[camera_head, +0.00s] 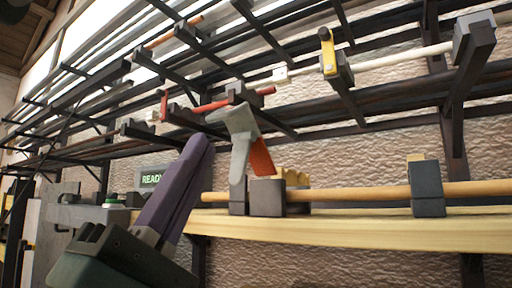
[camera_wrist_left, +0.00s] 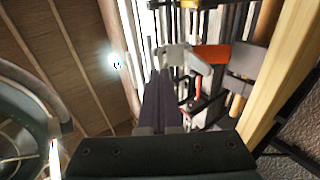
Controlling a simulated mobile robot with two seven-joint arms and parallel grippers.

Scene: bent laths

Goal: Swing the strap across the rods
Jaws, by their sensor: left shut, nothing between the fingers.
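A light grey and orange-red piece (camera_head: 238,150) stands at the middle of the wooden beam; its orange-red part (camera_head: 262,158) slants behind the grey part. The orange-red part also shows in the left wrist view (camera_wrist_left: 210,54). A small yellow strap-like piece (camera_head: 328,52) lies over a pale rod on the upper rack. I cannot tell which piece is the strap. A tan rod (camera_head: 360,193) runs through dark blocks along the beam. My left gripper (camera_head: 203,142) is shut and empty, its purple-grey fingers just left of the grey piece; contact is unclear. My right gripper is not in view.
The dark rack (camera_head: 370,95) with several arms and rods fills the space above the beam (camera_head: 400,232). A red rod (camera_head: 212,106) sits in dark blocks there. A READY display (camera_head: 152,179) stands behind my left fingers. Textured wall lies behind.

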